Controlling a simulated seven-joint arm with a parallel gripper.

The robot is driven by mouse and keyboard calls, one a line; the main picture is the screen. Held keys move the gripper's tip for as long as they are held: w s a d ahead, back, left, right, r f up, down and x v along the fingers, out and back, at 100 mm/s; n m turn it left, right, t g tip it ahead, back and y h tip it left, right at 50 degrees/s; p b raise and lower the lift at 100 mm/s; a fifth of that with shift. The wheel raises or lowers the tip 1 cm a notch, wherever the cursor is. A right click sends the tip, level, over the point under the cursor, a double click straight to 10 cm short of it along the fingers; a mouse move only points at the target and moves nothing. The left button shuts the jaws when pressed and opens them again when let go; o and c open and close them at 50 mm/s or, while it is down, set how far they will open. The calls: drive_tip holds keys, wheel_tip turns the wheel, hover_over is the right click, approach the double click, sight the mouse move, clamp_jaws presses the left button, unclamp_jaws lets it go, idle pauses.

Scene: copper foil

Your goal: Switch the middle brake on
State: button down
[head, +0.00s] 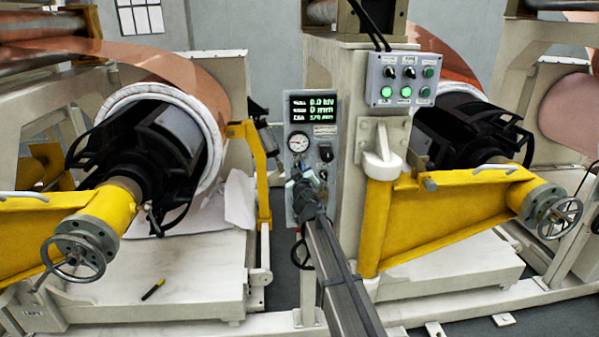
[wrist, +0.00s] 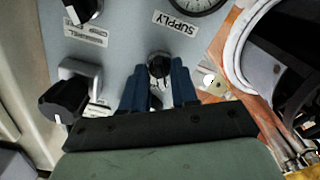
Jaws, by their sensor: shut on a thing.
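A grey control panel (head: 330,130) stands in the middle of the head view, with a display, a gauge and black knobs. My gripper (head: 303,186) is at the panel's lower left part and hides what it touches there. A larger black knob (wrist: 65,101) is to the left of the fingers, and another knob (wrist: 83,9) is at the top left. Which way the held knob points is unclear.
A grey box with switches and lit green buttons (head: 404,92) is above right of the panel. Yellow arms with handwheels (head: 73,257) flank it on both sides. A copper foil roll (head: 170,65) is at left. A yellow-black tool (head: 153,289) lies on the white base.

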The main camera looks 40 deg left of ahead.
drive_tip(key=c, duration=1.2)
unclamp_jaws()
drive_tip(key=shift+s+d, duration=0.1)
drive_tip(key=v, duration=1.3)
drive_tip(key=shift+s+d, duration=0.15)
drive_tip(key=shift+s, duration=0.05)
